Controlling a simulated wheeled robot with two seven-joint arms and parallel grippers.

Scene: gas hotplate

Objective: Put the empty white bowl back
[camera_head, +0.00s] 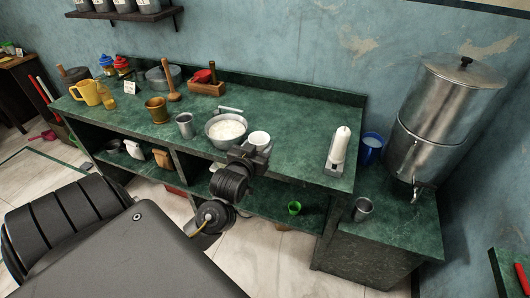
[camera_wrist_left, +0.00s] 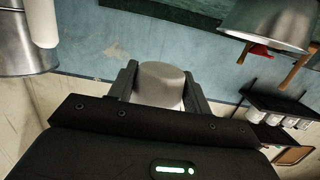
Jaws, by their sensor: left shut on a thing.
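The small white bowl (camera_head: 259,139) is at the front edge of the green counter, just right of the steel basin (camera_head: 227,129) holding white contents. My left gripper (camera_head: 250,153) is shut on the bowl. In the left wrist view the bowl (camera_wrist_left: 161,84) sits between the two fingers of the gripper (camera_wrist_left: 159,88). Its inside is hidden in that view. I cannot tell whether the bowl touches the counter. My right gripper is not in view.
A steel cup (camera_head: 185,126) and a brass mortar (camera_head: 157,110) stand left of the basin. A white bottle (camera_head: 340,146) stands at the counter's right end. The counter (camera_head: 290,119) between bowl and bottle is clear. A large steel urn (camera_head: 430,130) stands at far right.

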